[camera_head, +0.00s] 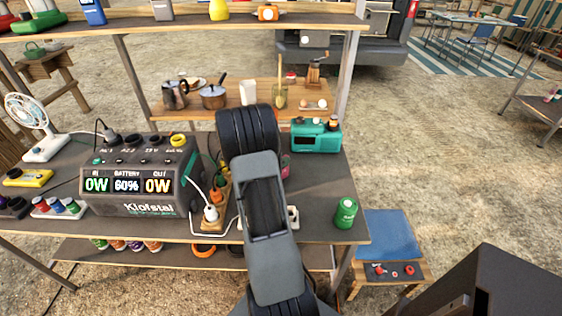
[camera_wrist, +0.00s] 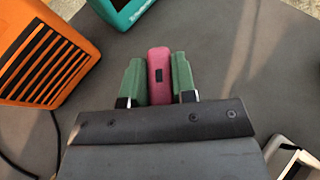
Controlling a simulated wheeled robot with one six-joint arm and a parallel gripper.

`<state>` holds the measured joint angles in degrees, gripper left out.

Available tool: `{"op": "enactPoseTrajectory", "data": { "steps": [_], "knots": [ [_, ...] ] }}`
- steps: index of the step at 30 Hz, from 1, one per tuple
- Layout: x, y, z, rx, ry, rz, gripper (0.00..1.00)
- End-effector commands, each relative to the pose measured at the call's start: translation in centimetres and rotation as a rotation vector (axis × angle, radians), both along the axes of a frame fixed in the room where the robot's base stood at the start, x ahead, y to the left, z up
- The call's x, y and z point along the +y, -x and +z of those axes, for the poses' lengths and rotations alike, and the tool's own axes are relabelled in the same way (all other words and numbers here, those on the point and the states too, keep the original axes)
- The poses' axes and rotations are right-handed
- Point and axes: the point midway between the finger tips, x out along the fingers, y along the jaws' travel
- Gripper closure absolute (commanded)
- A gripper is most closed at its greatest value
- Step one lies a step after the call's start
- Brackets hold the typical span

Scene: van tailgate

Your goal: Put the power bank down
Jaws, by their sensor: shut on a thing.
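The pink power bank (camera_wrist: 159,75) is upright between the two green fingers of my gripper (camera_wrist: 159,82) in the wrist view. The fingers touch it on both sides, and its lower part is hidden behind the gripper body. A small dark port shows on its near face. In the head view a bit of the pink power bank (camera_head: 285,166) shows just right of my arm, which hides most of the gripper. The dark table top (camera_wrist: 222,60) is beneath it; I cannot tell if the power bank touches it.
A teal radio (camera_head: 316,138) stands behind on the right, and a green can (camera_head: 346,212) at the table's right front. A power station (camera_head: 140,177) and power strip (camera_head: 213,210) are left of my arm. An orange slatted box (camera_wrist: 42,58) is close left in the wrist view.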

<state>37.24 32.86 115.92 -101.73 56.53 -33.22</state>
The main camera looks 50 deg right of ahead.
Motion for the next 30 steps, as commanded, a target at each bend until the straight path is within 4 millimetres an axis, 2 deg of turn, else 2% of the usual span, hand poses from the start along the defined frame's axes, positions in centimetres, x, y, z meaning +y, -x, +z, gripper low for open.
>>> {"op": "enactPoseTrajectory", "data": {
  "steps": [15,16,24,30],
  "knots": [
    [0.00,-0.04,-0.99,-0.001,0.002,0.001,1.00],
    [0.01,-0.03,-1.00,-0.001,0.001,0.001,0.74],
    [0.01,-0.02,-0.87,-0.001,0.001,0.001,0.49],
    [0.01,-0.01,-0.84,-0.001,0.001,0.001,0.49]
  ]
}}
